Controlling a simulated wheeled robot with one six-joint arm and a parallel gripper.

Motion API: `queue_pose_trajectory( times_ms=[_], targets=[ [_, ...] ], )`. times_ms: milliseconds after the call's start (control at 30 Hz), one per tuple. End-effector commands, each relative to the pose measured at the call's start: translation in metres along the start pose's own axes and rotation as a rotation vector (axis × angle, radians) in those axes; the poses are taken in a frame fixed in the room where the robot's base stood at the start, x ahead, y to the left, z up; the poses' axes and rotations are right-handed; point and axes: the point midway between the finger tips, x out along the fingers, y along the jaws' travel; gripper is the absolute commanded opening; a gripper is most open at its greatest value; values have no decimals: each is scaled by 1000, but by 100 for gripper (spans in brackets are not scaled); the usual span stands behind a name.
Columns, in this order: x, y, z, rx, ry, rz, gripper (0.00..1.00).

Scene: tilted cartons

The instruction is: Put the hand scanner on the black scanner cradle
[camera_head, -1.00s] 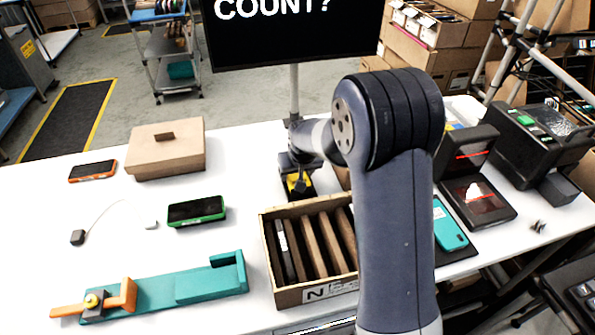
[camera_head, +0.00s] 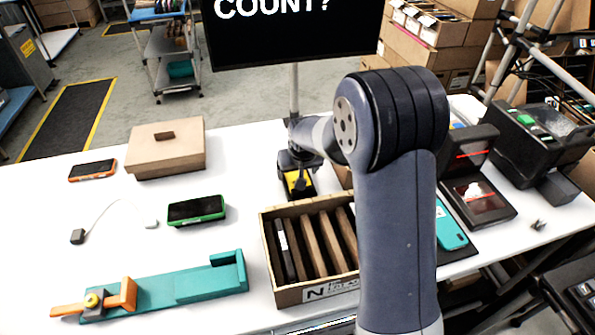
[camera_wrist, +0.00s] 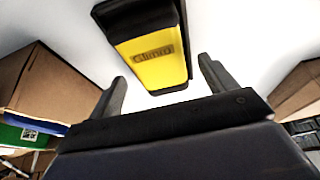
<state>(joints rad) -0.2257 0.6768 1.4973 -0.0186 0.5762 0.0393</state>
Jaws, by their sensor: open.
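A yellow and black device (camera_wrist: 153,55), which looks like the hand scanner, lies in front of my gripper in the wrist view. In the head view its yellow part (camera_head: 293,183) shows behind the carton of slats, partly covered by my gripper (camera_head: 301,181). In the wrist view my gripper (camera_wrist: 162,72) is open, with one finger to each side of the device's near end and visible gaps between. I cannot make out for certain which thing is the black scanner cradle; my arm hides part of the table.
An open carton with brown slats (camera_head: 290,296) stands close in front of my gripper. A black unit with red-lit windows (camera_head: 488,215) and a teal phone (camera_head: 450,232) are at right. A green-edged handheld (camera_head: 196,210), lidded box (camera_head: 185,158) and teal fixture (camera_head: 205,284) are at left.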

Motion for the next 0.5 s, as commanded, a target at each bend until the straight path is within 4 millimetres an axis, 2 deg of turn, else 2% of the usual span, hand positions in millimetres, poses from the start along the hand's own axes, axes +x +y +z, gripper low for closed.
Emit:
queue_pose_trajectory(
  times_ms=[500],
  targets=[
    [-94, 0, 0, 0, 4, 0, 80]
  ],
)
